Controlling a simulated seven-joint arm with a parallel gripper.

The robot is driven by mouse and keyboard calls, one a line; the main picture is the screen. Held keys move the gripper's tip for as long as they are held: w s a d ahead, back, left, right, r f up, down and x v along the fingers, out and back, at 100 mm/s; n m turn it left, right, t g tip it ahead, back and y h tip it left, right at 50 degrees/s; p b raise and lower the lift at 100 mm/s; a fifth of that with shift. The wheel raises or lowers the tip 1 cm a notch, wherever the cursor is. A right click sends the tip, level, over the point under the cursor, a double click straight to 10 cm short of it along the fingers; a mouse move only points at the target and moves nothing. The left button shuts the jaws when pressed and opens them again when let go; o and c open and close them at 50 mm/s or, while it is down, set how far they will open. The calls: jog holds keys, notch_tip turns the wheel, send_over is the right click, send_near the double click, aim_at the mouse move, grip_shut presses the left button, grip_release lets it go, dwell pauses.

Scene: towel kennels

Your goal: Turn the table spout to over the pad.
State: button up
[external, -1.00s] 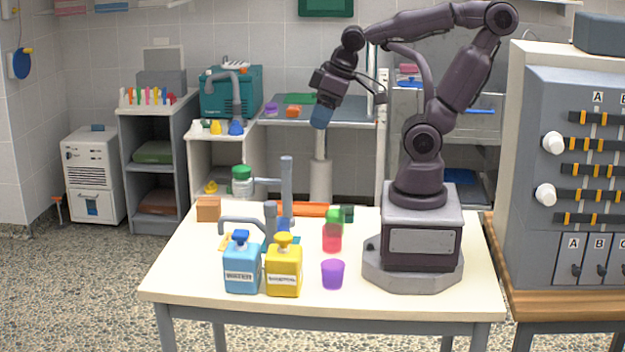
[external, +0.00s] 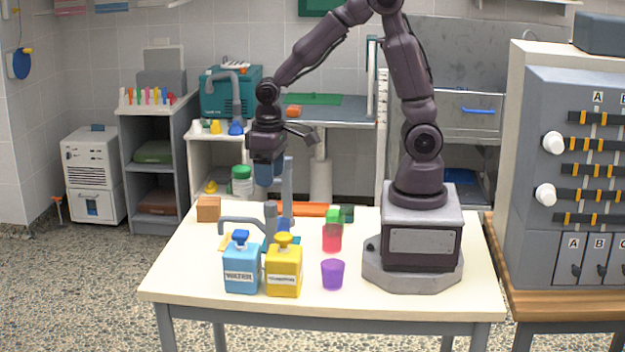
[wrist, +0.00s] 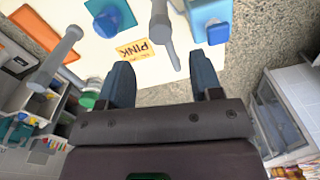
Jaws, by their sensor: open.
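A low grey spout (external: 240,222) with a hooked end stands on the table behind the bottles, pointing left; in the wrist view it (wrist: 163,35) lies ahead of my fingers. A taller grey post (external: 287,190) stands behind it; its side arm shows in the wrist view (wrist: 55,58). I cannot tell for certain which is the table spout. A teal pad (wrist: 122,14) lies between them, with a blue object (wrist: 107,22) on it; the pad is mostly hidden in the external view. My gripper (external: 268,182) points down, open and empty, above the table's back left, close to the tall post.
A blue bottle (external: 241,270) and a yellow bottle (external: 284,272) stand at the front. A card marked PINK (wrist: 135,50) lies near the low spout. A brown block (external: 208,209) sits at the back left.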

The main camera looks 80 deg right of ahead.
aim_at(270, 203)
notch_tip(270, 203, down, 8)
jog(key=shift+r, duration=0.15)
grip_shut()
dwell(0.3)
